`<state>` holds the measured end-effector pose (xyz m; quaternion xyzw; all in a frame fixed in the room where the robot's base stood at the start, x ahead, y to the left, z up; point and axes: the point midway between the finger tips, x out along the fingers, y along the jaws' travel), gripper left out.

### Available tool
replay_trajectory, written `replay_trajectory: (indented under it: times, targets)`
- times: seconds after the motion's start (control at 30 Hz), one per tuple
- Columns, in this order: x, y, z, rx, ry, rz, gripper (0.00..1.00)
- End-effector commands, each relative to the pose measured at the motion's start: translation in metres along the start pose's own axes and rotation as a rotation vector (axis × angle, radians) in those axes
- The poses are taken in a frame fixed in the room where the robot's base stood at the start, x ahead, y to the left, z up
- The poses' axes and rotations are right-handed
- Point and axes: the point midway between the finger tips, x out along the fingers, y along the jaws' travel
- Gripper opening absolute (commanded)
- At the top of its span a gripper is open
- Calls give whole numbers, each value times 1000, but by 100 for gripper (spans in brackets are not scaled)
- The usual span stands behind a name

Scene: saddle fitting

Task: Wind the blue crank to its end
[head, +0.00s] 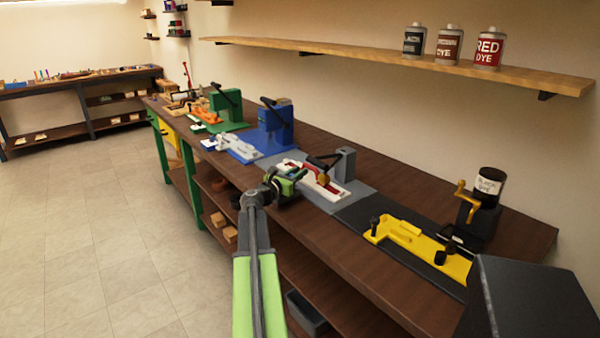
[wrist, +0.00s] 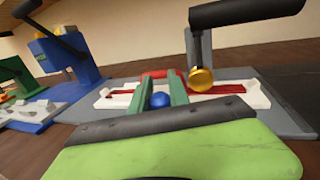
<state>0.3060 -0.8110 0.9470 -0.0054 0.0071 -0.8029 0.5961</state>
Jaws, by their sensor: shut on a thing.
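My gripper (head: 297,175) is low over the grey-based station in the middle of the bench. In the wrist view, its two green fingers (wrist: 161,84) stand on either side of a round blue knob (wrist: 160,100), the only part of the blue crank I can make out. The fingers are shut on it. The rest of the crank is hidden by my gripper, so I cannot tell its angle. Behind the fingers lies a white frame (wrist: 250,92) with a red strip (wrist: 216,89) along it; it also shows in the head view (head: 337,190).
A black lever with a brass end (wrist: 201,79) hangs from a grey post close right of my fingers. A blue press (head: 275,125) and a green press (head: 224,105) stand further left.

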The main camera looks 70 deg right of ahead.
Motion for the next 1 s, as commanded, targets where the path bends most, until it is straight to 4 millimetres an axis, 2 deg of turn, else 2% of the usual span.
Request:
replay_trajectory:
  times: [1.0]
  targets:
    - [2,2,0,-1,-1,57,0]
